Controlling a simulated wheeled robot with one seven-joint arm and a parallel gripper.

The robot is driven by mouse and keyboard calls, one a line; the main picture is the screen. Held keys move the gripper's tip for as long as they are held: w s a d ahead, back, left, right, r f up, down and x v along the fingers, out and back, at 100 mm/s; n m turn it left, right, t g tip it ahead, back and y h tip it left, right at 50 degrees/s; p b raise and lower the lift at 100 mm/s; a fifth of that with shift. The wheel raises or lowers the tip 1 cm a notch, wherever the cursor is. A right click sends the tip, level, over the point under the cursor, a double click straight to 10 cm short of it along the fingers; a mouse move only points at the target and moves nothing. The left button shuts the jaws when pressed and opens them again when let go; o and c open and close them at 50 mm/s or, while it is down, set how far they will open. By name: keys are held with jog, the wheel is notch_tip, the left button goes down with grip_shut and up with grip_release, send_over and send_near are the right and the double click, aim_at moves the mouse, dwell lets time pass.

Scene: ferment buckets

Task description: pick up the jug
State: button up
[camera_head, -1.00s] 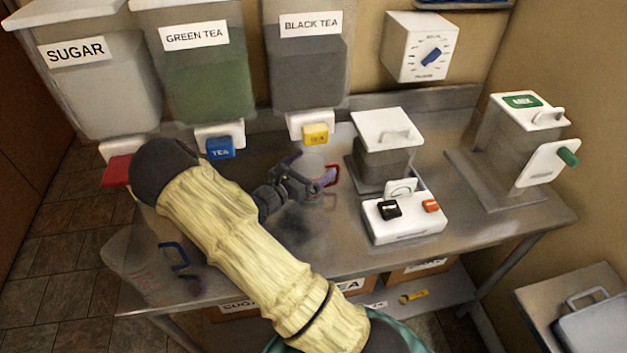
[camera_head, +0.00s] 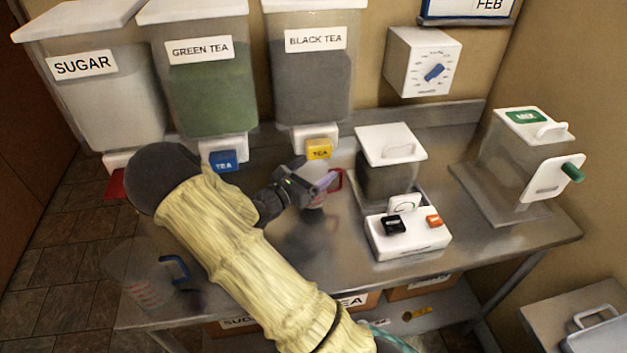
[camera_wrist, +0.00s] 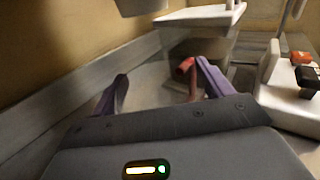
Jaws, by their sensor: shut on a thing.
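A clear jug with a red handle (camera_head: 337,180) stands out below the yellow-buttoned tap of the black tea bin. My gripper (camera_head: 312,184) is around this jug, with its purple fingers on either side of the body. In the wrist view, the fingers (camera_wrist: 160,88) are spread apart with the see-through jug between them. The red handle (camera_wrist: 186,68) shows beside the right finger. The jug's clear body is hard to make out, and my gripper partly hides it. A second clear jug with a blue handle (camera_head: 177,269) stands at the table's front left.
The yellow tap button (camera_head: 319,149) is just above my gripper. A lidded container (camera_head: 390,178) and a white box with black and orange buttons (camera_head: 408,238) stand close on the right. Sugar and green tea bins hang left. The metal table (camera_head: 330,240) is bare in front.

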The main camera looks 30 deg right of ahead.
jog(key=s+a+p, duration=0.2)
jog(key=s+p, duration=0.2)
jog(key=s, duration=0.4)
jog(key=s+a+p, duration=0.3)
jog(key=s+p, duration=0.2)
jog(key=s, duration=0.4)
jog(key=shift+s, duration=0.15)
jog(key=shift+f, duration=0.1)
dwell(0.4)
